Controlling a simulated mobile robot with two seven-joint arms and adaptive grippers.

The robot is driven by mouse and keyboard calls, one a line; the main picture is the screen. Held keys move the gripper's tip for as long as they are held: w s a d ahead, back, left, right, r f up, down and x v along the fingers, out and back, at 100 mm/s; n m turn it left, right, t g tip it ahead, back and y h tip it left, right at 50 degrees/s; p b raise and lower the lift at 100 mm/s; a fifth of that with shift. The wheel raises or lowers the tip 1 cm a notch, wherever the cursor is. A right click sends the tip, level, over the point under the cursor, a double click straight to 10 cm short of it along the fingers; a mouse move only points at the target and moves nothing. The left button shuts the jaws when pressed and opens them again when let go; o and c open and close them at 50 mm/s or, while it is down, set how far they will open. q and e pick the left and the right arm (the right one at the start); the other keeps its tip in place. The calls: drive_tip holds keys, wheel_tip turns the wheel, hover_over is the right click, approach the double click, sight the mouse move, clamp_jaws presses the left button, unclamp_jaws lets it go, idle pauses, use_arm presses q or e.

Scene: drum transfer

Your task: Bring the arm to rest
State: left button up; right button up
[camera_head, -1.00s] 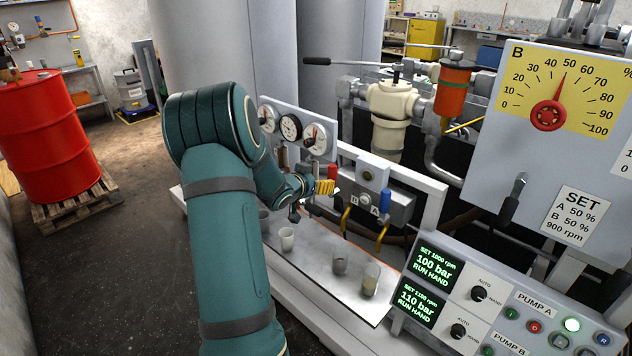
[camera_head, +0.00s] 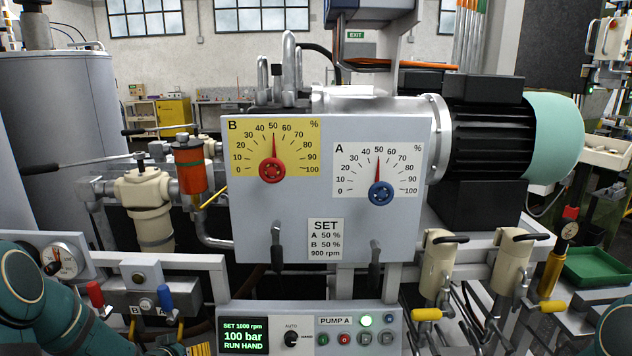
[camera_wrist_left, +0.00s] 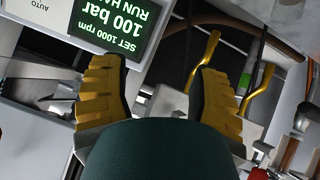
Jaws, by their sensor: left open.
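My left arm comes in at the lower left of the head view, in front of the valve block with the red and blue knobs. In the left wrist view my left gripper (camera_wrist_left: 160,75) shows two yellow ridged fingers spread apart, with nothing between them. A small yellow ridged piece at the bottom edge of the head view looks like part of this gripper, mostly cut off. A teal piece of my right arm shows at the lower right edge of the head view; its gripper is out of view.
A pump control panel (camera_head: 271,316) reads 100 bar, RUN HAND. Above it stands a grey dial panel (camera_head: 252,215), both pointers near 50. Red (camera_head: 95,294) and blue (camera_head: 165,297) knobs sit left. Bent yellow levers (camera_wrist_left: 203,60) show beyond the fingers. A green tray (camera_head: 598,266) stands right.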

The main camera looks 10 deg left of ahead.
use_arm(q)
drive_tip(key=s+d+f+m+g+h, duration=0.1)
drive_tip(key=s+d+f, duration=0.15)
drive_tip(key=d, duration=0.45)
drive_tip(key=s+d+f+g+h, duration=0.1)
drive_tip(key=d+f+g+h, duration=0.15)
drive_tip(key=d, duration=0.55)
drive_tip(key=s+d+f+m+g, duration=0.1)
drive_tip(key=s+d+f, duration=0.1)
drive_tip(key=d+f, duration=0.35)
drive_tip(key=s+d+m+g+h, duration=0.1)
drive_tip(key=s+d+g, duration=0.3)
drive_tip(key=s+d, duration=0.7)
drive_tip(key=shift+s+d+f, duration=0.2)
drive_tip(key=shift+d+f, duration=0.25)
drive_tip(key=shift+d, duration=0.55)
drive_tip(key=shift+c, duration=1.2)
use_arm(e)
drive_tip(key=shift+c, duration=1.2)
use_arm(q)
drive_tip(key=shift+a, duration=0.1)
use_arm(e)
drive_tip(key=shift+a, duration=0.1)
